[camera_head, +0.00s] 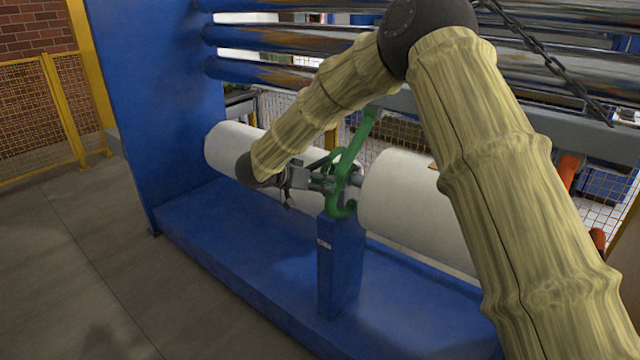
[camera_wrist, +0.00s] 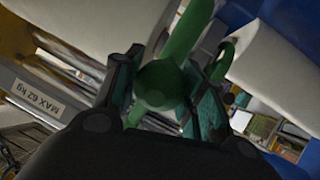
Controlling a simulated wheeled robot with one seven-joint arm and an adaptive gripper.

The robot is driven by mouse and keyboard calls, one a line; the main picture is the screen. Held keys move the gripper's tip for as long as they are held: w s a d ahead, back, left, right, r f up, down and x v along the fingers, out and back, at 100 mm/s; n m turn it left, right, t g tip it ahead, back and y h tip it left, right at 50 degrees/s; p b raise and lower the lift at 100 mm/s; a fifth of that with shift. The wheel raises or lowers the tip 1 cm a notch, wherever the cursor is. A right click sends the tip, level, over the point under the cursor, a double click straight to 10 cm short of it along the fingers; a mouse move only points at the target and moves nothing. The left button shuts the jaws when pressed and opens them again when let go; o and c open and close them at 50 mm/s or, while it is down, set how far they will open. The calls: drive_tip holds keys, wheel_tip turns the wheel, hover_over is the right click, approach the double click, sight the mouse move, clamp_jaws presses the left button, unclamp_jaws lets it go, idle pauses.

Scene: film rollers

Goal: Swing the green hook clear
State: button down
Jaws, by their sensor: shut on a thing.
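The green hook (camera_head: 347,172) stands at the top of a short blue post (camera_head: 340,262), between two white rolls. Its upper arm reaches up and to the right, and its lower curl sits at the post's top. My gripper (camera_head: 325,180) comes in from the left and is shut on the hook. In the wrist view, a rounded green part of the hook (camera_wrist: 163,84) lies between the fingers (camera_wrist: 160,95). The exact finger contact is partly hidden by the gripper itself.
A white roll (camera_head: 225,150) lies left of the hook, and another white roll (camera_head: 405,200) lies right of it. Dark metal rollers (camera_head: 270,73) run above. A blue side panel (camera_head: 145,90) stands at left. A chain (camera_head: 545,55) hangs at upper right. Open floor (camera_head: 60,270) lies at front left.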

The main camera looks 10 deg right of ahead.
drive_tip(key=shift+w+r, duration=0.1)
drive_tip(key=shift+r, duration=0.2)
drive_tip(key=c, duration=1.1)
unclamp_jaws()
drive_tip(key=shift+o, duration=1.4)
drive_tip(key=shift+s+a+r, duration=0.1)
drive_tip(key=shift+s+a, duration=0.05)
drive_tip(key=shift+s, duration=0.05)
drive_tip(key=shift+w+f, duration=0.1)
drive_tip(key=shift+f, duration=0.1)
drive_tip(key=v, duration=1.2)
